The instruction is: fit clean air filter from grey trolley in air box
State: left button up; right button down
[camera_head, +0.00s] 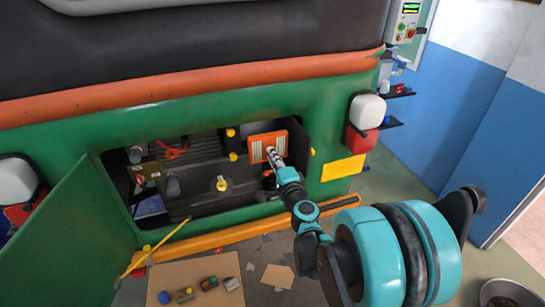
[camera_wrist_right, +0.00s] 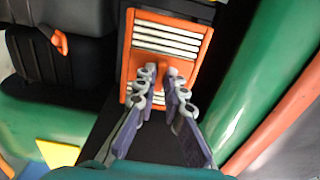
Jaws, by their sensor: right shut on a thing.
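The air filter (camera_head: 257,150) has an orange frame and pale pleats. It stands upright at the right end of the open engine bay, where the air box seems to be. My right gripper (camera_head: 275,155) is in front of it, shut on a small orange tab on its face. The right wrist view shows the filter (camera_wrist_right: 167,40) with its slats and my right gripper's fingers (camera_wrist_right: 168,90) on both sides of the tab. The box behind the filter is mostly hidden, so I cannot tell how deep the filter sits. My left gripper is not in view.
The open green flap (camera_head: 85,225) hangs at the left of the bay, with a yellow rod (camera_head: 155,247) beside it. An orange bumper bar (camera_head: 235,233) runs below the bay. A cardboard sheet (camera_head: 200,275) with small parts lies on the floor. A metal bowl (camera_head: 508,292) stands at lower right.

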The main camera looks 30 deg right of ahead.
jog(key=x, duration=1)
jog(key=shift+w, duration=0.35)
jog(key=shift+w+b, duration=0.4)
jog(key=shift+b, duration=0.1)
dwell(2.5)
jog(key=c, duration=1.5)
grip_release()
jog(key=shift+c, duration=0.2)
jog(key=shift+c, duration=0.7)
jog(key=shift+v, duration=4)
